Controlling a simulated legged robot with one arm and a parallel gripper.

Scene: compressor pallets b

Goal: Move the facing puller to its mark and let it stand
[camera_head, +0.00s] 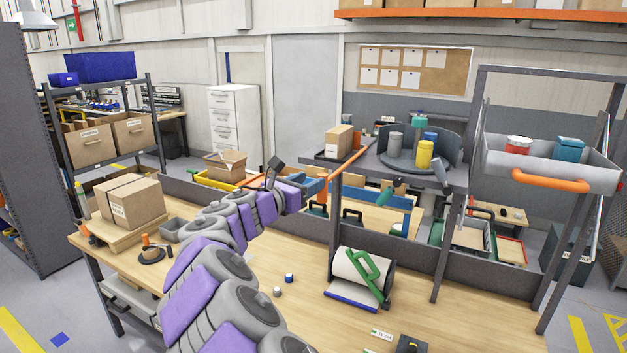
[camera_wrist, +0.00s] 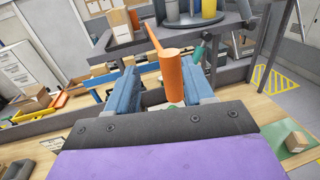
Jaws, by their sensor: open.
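My gripper (camera_head: 308,182) is open above the back part of the workbench, in front of the raised shelf. The handle, which looks like the puller's grip, also shows in the head view (camera_head: 323,186). Its lower end is hidden, so I cannot tell what it stands on. I cannot make out the mark for certain. A small white label (camera_head: 381,334) lies at the bench's front edge.
A white roll (camera_head: 362,272) with a green handle stands on the bench (camera_head: 240,322). A black round base with an orange post (camera_head: 151,253) and cardboard boxes (camera_head: 134,203) are at left.

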